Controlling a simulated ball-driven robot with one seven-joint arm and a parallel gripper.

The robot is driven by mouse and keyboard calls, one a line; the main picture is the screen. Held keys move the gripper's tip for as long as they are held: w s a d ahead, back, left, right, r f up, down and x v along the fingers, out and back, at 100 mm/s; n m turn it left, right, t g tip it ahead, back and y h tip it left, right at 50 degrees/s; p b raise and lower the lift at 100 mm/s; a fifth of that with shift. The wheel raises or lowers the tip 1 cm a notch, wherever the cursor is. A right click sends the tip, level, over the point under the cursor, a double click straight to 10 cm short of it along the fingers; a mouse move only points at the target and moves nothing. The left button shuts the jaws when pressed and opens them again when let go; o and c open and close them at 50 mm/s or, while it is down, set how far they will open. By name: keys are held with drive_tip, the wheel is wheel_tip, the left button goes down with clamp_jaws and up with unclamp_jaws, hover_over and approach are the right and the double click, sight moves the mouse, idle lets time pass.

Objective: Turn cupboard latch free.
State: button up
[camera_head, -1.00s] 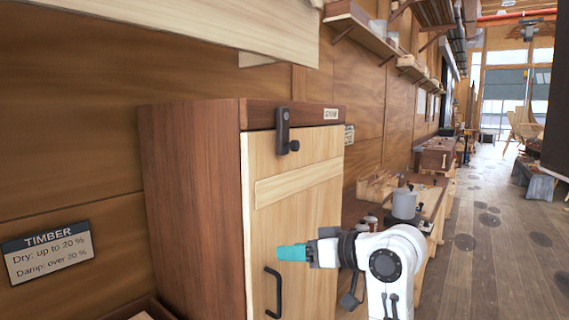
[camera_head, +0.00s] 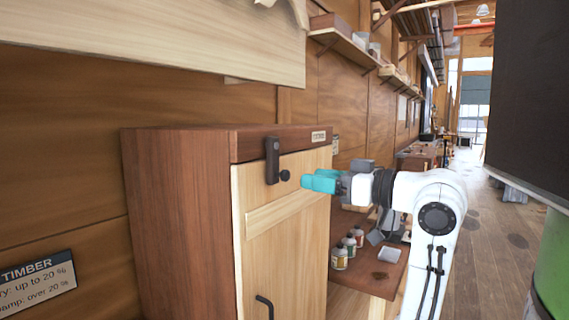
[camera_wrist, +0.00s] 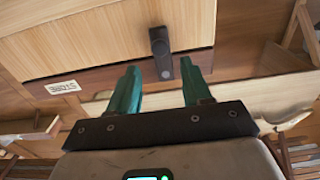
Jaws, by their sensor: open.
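The cupboard (camera_head: 180,220) stands against the plank wall, with a dark wood body and a pale wood door (camera_head: 285,240). Its dark latch (camera_head: 272,160) hangs upright across the door's top edge, with a round knob (camera_head: 285,175) at its lower right. My gripper (camera_head: 306,182) has teal fingers and points left at the knob, a short way to its right; contact is not clear. In the wrist view the latch (camera_wrist: 159,45) lies ahead, just beyond and between the open fingers (camera_wrist: 160,82), nearer the right one. Nothing is between the fingers.
A black door handle (camera_head: 264,305) is lower on the door. A bench (camera_head: 375,268) with small jars (camera_head: 340,258) is right of the cupboard. A wall shelf (camera_head: 345,40) is above. A large dark and green object (camera_head: 550,265) stands close at right.

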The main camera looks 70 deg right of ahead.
sight(288, 175)
drive_tip(key=p+x, duration=0.1)
drive_tip(key=x, duration=0.7)
drive_tip(key=shift+w+p, duration=0.2)
drive_tip(key=shift+p, duration=0.1)
clamp_jaws()
